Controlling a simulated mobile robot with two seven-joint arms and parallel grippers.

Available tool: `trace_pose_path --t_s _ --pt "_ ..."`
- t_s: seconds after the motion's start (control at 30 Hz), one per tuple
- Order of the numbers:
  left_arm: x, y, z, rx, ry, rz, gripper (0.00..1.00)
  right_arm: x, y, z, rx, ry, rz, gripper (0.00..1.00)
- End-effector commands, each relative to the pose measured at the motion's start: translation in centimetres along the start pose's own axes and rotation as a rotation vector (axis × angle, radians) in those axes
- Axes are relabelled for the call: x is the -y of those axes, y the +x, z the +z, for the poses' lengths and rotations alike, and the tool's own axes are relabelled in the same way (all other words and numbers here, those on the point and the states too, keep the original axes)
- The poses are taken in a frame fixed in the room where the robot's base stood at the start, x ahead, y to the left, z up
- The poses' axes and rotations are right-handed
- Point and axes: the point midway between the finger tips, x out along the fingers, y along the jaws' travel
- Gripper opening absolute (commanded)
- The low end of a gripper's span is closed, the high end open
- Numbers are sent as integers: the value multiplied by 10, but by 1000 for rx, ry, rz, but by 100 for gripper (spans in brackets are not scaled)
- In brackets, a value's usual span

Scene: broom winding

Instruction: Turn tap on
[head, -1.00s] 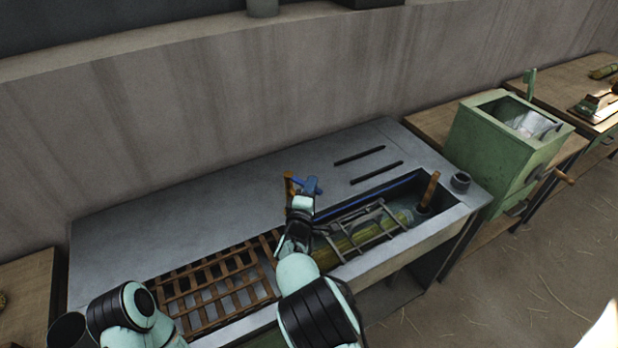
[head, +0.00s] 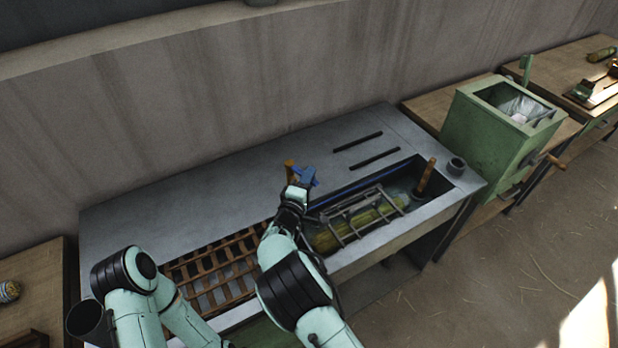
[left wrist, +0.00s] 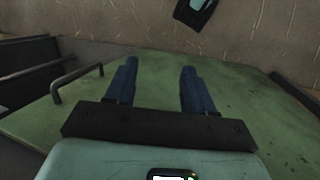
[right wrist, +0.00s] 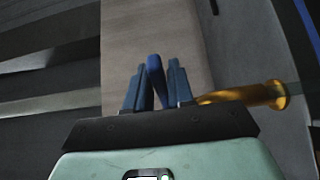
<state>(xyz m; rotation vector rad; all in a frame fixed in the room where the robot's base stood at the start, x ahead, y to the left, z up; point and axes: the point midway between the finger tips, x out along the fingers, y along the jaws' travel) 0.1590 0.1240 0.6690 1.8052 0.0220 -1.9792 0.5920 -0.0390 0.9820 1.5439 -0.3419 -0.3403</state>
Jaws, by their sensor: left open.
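The tap has a brass body (head: 289,170) and a blue handle (head: 309,173), and stands on the grey metal sink top behind the basin. My right gripper (head: 303,181) is at the tap. In the right wrist view, the blue handle (right wrist: 155,72) lies between the two blue fingers, which are drawn close together on it. The brass part (right wrist: 270,95) shows just right of the fingers. My left gripper (left wrist: 155,85) is open and empty above a green surface (left wrist: 150,130). It is hidden in the head view.
The basin holds a yellow-green bundle (head: 327,241) under a metal rack (head: 352,219) and a wooden handle (head: 426,176). A wooden slatted grate (head: 215,268) lies left of it. A green box machine (head: 490,140) stands right. The back sink top (head: 200,190) is clear.

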Motion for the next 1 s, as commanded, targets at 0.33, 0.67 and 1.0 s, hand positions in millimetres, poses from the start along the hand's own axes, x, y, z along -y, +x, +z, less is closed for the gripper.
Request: trace_pose_path --t_s 0.33,0.67,1.0 --pt "0 0 0 0 0 0 53 0 -1 0 0 1 -1 38" --pt "10 16 13 16 -6 -6 53 3 -51 -1 -4 1 -4 38" --pt "18 29 21 27 -10 -9 53 1 -118 -1 -3 0 -2 38"
